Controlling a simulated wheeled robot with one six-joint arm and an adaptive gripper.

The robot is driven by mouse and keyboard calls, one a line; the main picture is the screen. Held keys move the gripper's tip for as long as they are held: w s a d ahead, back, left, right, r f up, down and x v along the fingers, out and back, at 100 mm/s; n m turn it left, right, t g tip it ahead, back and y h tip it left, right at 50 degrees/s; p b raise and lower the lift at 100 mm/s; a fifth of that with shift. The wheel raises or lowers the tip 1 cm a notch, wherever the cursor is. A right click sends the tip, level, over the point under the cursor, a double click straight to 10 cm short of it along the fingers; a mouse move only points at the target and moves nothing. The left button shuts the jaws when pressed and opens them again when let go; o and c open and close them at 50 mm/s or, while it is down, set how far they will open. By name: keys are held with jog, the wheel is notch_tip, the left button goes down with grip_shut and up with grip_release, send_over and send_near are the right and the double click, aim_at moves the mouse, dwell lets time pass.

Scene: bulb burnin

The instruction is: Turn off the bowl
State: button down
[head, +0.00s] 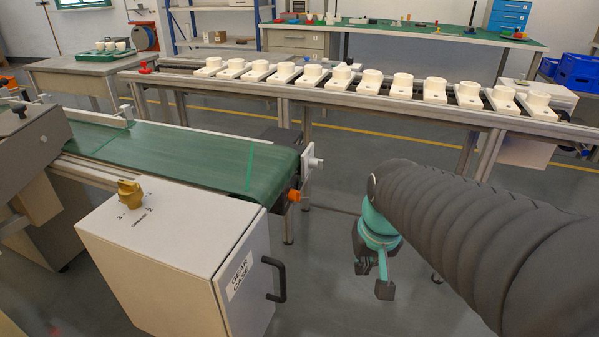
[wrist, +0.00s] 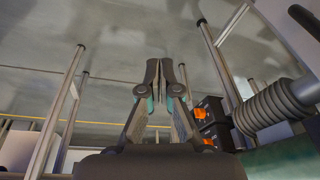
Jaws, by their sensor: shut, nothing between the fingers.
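I cannot make out a bowl for certain in either view. A brass-coloured knob (head: 130,192) stands on top of the white gear case (head: 185,240), with the numbers 1, 2 and 3 around it. Its exact setting is too small to tell. My gripper (head: 374,278) hangs over the floor to the right of the gear case, apart from it, pointing down. In the wrist view my gripper (wrist: 166,66) has its fingertips close together, with nothing held between them.
A green conveyor belt (head: 180,158) runs behind the gear case, whose black handle (head: 276,278) sticks out. A rail (head: 340,92) carries a row of white cup-like holders (head: 403,86). A red knob-like part (head: 145,67) sits at its left end. The floor between is clear.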

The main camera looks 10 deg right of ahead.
jog(key=w+d+f+m+y, duration=0.2)
jog(key=w+d+f+m, duration=0.15)
jog(key=w, duration=0.55)
jog(key=w+d+f+m+y+b, duration=0.1)
jog(key=w+d+f+m+y, duration=0.25)
jog(key=w, duration=0.65)
jog(key=w+d+f+m+y, duration=0.1)
jog(key=w+d+f+m, duration=0.25)
jog(key=w+m, duration=0.4)
jog(key=w+a+r+m+t+y, duration=0.1)
jog(key=w+r+m+t+y, duration=0.1)
jog(key=w+r+m, duration=0.4)
jog(key=shift+w+a+m, duration=0.3)
jog(key=shift+w+m, duration=0.35)
jog(key=shift+w, duration=1.65)
jog(key=b, duration=0.1)
send_near(299, 184)
jog(key=shift+w+a+f, duration=1.65)
jog(key=shift+w+f, duration=0.2)
jog(key=shift+f, duration=0.9)
